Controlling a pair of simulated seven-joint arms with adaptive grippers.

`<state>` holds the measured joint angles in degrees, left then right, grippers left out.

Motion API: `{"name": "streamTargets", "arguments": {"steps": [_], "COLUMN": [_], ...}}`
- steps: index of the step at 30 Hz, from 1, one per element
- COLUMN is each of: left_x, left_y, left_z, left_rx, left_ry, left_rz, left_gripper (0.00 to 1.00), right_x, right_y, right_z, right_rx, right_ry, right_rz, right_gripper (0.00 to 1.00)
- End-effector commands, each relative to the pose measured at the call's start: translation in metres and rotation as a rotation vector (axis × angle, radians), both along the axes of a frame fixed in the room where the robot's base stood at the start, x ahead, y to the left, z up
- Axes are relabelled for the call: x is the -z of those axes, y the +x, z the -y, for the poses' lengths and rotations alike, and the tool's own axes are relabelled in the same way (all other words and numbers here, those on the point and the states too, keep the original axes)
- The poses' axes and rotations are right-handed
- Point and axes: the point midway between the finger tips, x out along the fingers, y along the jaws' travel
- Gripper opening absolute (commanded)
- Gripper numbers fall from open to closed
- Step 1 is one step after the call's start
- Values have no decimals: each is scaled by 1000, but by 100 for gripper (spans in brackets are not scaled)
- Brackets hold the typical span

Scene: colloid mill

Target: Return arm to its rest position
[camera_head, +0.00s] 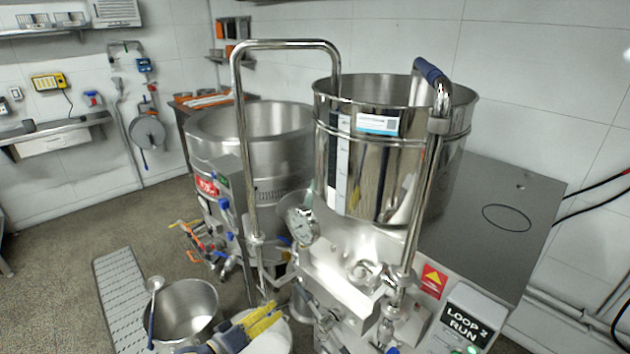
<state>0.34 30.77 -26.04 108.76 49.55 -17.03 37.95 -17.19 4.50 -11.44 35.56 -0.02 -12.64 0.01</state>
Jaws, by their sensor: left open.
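My left gripper (277,312) shows at the bottom of the head view, with yellow fingers and a dark body. Its fingers are open and look empty. They point up and to the right, in front of a white round container (268,343). The gripper is just right of a steel pot (184,312) and below the colloid mill with its polished hopper (380,165). Much of the arm is out of the frame. My right gripper is not in view.
A bent steel pipe (240,150) and a blue-gripped handle (432,75) rise beside the hopper. A large steel kettle (250,125) stands behind left. A control box (465,320) reads "LOOP 2 RUN". A floor grate (118,290) lies left; the floor beyond is open.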

Motion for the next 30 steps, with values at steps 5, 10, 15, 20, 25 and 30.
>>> {"name": "streamTargets", "arguments": {"steps": [5,10,15,20,25,30], "left_x": [75,167,263,345,421,482], "left_y": [18,12,-24,-80,-157,-248], "left_z": [-49,-97,-137,-164,-180,-181], "left_rx": [-59,-91,-75,-19,71,183], "left_ry": [278,541,774,951,1090,1181], "left_rz": [33,-1,-82,-179,-296,-418], "left_gripper": [40,40,40,40,40,40], "right_x": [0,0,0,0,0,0], "right_y": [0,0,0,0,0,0], "right_z": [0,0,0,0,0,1], "right_rx": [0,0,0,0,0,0], "right_ry": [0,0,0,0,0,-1], "right_rz": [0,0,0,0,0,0], "right_gripper": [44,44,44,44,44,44]}}
